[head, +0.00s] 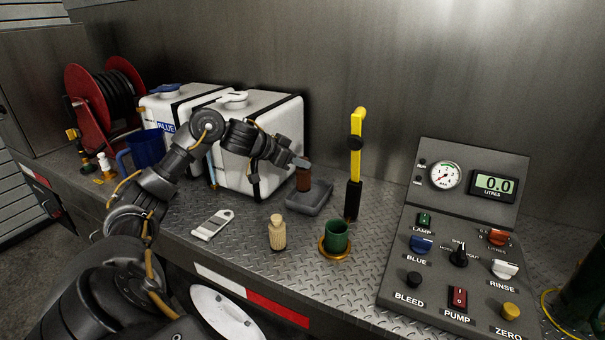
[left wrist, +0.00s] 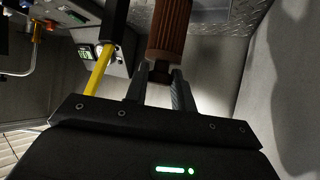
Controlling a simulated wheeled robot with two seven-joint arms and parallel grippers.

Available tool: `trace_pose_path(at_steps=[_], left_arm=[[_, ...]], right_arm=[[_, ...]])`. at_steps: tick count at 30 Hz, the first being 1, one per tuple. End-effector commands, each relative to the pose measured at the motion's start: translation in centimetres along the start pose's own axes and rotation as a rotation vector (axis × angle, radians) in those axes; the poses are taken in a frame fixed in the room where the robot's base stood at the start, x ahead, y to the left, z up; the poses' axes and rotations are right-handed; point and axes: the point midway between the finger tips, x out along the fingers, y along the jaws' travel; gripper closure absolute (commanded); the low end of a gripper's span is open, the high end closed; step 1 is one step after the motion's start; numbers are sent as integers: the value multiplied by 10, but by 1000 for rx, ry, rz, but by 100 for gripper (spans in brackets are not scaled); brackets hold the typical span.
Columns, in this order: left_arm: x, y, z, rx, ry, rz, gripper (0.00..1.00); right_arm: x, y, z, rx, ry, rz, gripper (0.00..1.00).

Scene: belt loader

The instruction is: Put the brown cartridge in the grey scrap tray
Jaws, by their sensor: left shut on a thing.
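The brown cartridge (head: 304,180) is upright and ribbed. It is held at its top end by my left gripper (head: 301,164), which is shut on it. In the left wrist view the cartridge (left wrist: 169,35) shows between the two fingers (left wrist: 160,82). The grey scrap tray (head: 310,197) lies on the metal deck, and the cartridge is over its left part in the head view. I cannot tell whether the cartridge's lower end touches the tray floor. My right gripper is not in view.
A yellow-handled tool (head: 356,150) stands right of the tray. White tanks (head: 260,150) stand behind; a control panel (head: 450,245) is at right.

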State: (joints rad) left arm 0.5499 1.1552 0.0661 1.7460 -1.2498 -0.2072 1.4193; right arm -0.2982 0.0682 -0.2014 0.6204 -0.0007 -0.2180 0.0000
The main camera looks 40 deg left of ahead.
Motion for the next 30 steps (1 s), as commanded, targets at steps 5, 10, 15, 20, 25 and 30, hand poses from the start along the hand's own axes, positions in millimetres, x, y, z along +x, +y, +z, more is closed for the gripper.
trace_pose_path(at_steps=[5,10,15,20,25,30], left_arm=[[29,-16,16,-5,-1,-1,100],[39,-21,20,-1,1,-1,100],[43,-23,22,-2,0,-1,100],[57,-24,41,-3,-5,1,100],[62,-25,49,-1,0,-1,100],[62,-25,49,0,0,-1,100]], right_arm=[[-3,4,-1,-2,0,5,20],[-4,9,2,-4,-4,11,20],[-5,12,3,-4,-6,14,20],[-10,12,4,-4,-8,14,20],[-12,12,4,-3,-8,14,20],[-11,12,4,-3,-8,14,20]])
